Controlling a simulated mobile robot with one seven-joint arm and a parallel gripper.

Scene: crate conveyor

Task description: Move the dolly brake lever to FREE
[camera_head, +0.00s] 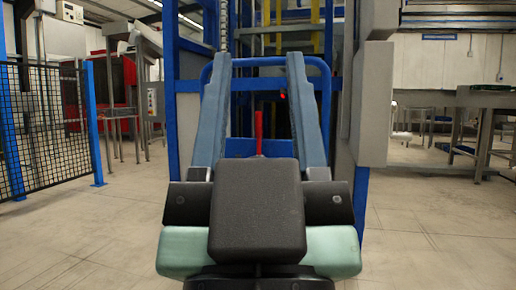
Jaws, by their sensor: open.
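My gripper (257,62) is seen from behind in the head view, with two long blue-grey fingers pointing away from me. The fingers are wide apart, with nothing held between them. A red upright lever (259,132) shows in the gap between the fingers, just above the black block of my gripper. Its lower end is hidden by that block. A blue tube frame (326,78), which looks like the dolly's handle, arches behind the fingers. I see no FREE marking, and I cannot tell whether the fingers touch the lever.
A tall blue rack frame (171,120) stands straight ahead, with a grey panel (373,105) on its right. A black mesh fence (45,125) with blue posts is at the left. Grey benches (485,100) stand at the right. Bare floor (435,225) lies on both sides.

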